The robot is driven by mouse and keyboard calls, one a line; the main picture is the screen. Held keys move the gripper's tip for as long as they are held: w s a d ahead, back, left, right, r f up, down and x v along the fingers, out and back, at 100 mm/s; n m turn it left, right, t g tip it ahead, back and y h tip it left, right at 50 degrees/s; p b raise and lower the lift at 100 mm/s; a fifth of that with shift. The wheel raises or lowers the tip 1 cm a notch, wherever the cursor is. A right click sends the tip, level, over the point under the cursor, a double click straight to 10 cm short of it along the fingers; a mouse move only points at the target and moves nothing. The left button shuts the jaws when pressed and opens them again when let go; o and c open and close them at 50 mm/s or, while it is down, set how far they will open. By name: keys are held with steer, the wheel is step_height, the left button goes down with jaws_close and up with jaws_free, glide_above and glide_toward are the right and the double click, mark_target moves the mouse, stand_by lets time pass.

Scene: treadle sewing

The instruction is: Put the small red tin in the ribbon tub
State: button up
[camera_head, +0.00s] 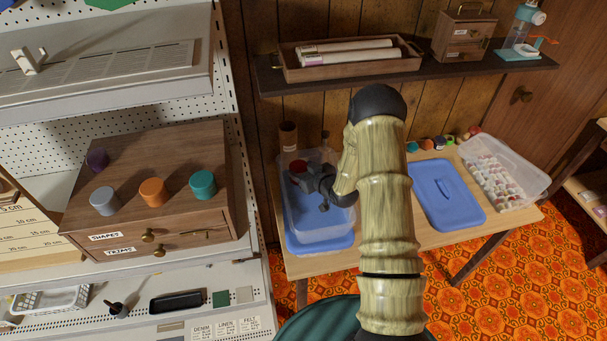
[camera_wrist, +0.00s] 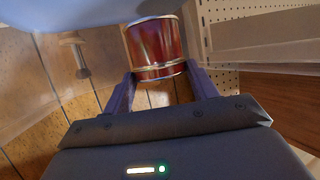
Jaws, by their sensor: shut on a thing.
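My gripper (camera_wrist: 160,84) is shut on the small red tin (camera_wrist: 157,45), a shiny red cylinder with pale gold rims, held between the two fingers. In the head view the tin (camera_head: 298,166) is a small dark red spot at my gripper (camera_head: 305,175), over the left clear plastic tub (camera_head: 318,226). This tub stands at the table's left end, with blue at its base, and my arm hides part of it. A second clear tub (camera_head: 530,178) at the table's right end holds many small pale and red items. I read no label saying which is the ribbon tub.
A blue lid (camera_head: 447,195) lies on the table (camera_head: 408,240) between the tubs. Small colored items (camera_head: 440,143) line its back edge. A brown cylinder (camera_head: 288,135) and a bottle stand behind the left tub. A wall shelf (camera_head: 405,75) hangs above; a pegboard unit stands left.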

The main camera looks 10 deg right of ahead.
steer(key=shift+f, duration=1.15)
steer(key=shift+f, duration=0.2)
steer(key=o, duration=1)
steer(key=shift+r, duration=0.1)
steer(key=shift+c, duration=0.2)
steer(key=shift+r, duration=0.15)
steer(key=b+v, duration=0.1)
steer(key=v, duration=0.5)
steer(key=shift+s+d+b, duration=0.1)
steer(key=shift+d+b, duration=0.05)
steer(key=shift+b, duration=0.25)
steer(key=shift+s+d+r, duration=0.2)
steer(key=shift+s+r, duration=0.05)
steer(key=shift+s, duration=0.25)
